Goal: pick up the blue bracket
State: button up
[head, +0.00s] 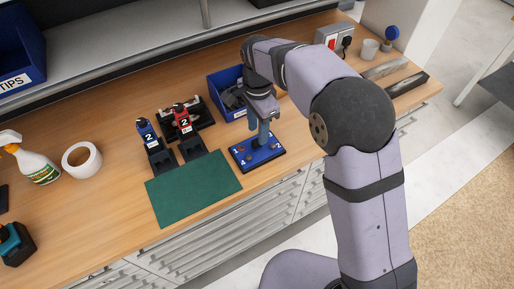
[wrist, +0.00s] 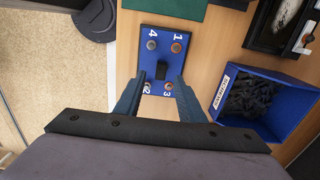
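A blue plate (head: 246,157), the likely blue bracket, lies flat on the bench. It has white numbers, several round bolt heads and a black upright block at its middle. It also shows in the wrist view (wrist: 176,36), with the black block between my fingers. My gripper (wrist: 160,80) is open, its two blue-grey fingers apart, pointing down at the plate, one on each side of the block. In the head view my gripper (head: 264,140) hides part of the plate. Whether the fingertips touch the plate I cannot tell.
A blue bin (wrist: 283,127) of dark parts stands close to my gripper. A green mat (head: 194,188) lies left of the plate. Blue (head: 146,131) and red (head: 181,117) items marked 2 stand in black holders behind the mat. The bench's front edge is near.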

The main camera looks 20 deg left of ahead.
aim_at(257, 140)
jog(key=shift+a+f+p, duration=0.1)
jog(key=shift+f+p, duration=1.25)
jog(key=shift+f, duration=1.65)
grip_shut()
jog(key=shift+w+r, duration=0.1)
jog(key=shift+r, duration=0.05)
